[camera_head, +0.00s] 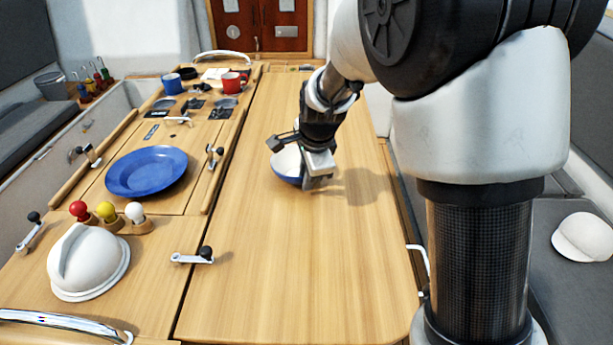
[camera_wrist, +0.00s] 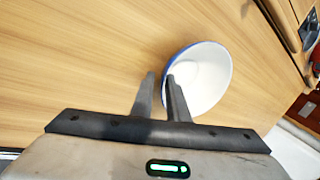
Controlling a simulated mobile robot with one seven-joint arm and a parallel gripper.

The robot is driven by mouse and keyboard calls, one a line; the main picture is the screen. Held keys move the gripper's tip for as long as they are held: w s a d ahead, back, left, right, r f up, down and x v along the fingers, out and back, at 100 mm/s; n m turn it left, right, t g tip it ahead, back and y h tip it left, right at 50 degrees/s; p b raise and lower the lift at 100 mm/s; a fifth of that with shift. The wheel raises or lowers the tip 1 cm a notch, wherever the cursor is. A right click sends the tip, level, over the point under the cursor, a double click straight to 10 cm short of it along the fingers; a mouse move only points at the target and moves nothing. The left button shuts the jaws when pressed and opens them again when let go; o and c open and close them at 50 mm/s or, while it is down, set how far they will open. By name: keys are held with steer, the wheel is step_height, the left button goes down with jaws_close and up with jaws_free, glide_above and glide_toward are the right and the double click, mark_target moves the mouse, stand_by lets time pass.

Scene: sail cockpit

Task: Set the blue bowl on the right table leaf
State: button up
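The blue bowl (camera_head: 287,164), white inside with a blue rim and outside, is at the right table leaf (camera_head: 290,265), toward its far half and left edge. My gripper (camera_head: 317,182) is low over the leaf at the bowl's right side and hides part of it. In the wrist view the bowl (camera_wrist: 207,78) lies to the right of the fingers (camera_wrist: 162,80). One finger overlaps the bowl's inside and the other is outside the rim. A gap shows between the fingers, so they look open around the rim.
On the left leaf are a blue plate (camera_head: 147,171), red, yellow and white knobs (camera_head: 105,210) and a white domed object (camera_head: 86,262). Blue (camera_head: 172,83) and red (camera_head: 231,82) mugs stand farther back. The right leaf's near part is clear.

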steer(key=shift+o, duration=1.2)
steer(key=shift+r, duration=0.3)
steer(key=p+v, duration=0.1)
steer(key=v, duration=1)
steer(key=s+d+r+n, duration=0.2)
steer(key=s+d+n, duration=0.2)
steer(key=s, duration=0.3)
steer(key=s+d+r+n+t, duration=0.1)
steer(key=s+d+n, duration=0.3)
steer(key=s, duration=0.4)
steer(key=s+d+r+n+h, duration=0.1)
steer(key=s+d+r+n, duration=0.1)
steer(key=s+d+n, duration=0.2)
steer(key=s+n, duration=0.2)
steer(key=s, duration=0.1)
steer(key=shift+s+r+n+t, duration=0.2)
steer(key=shift+r+n+t, duration=0.1)
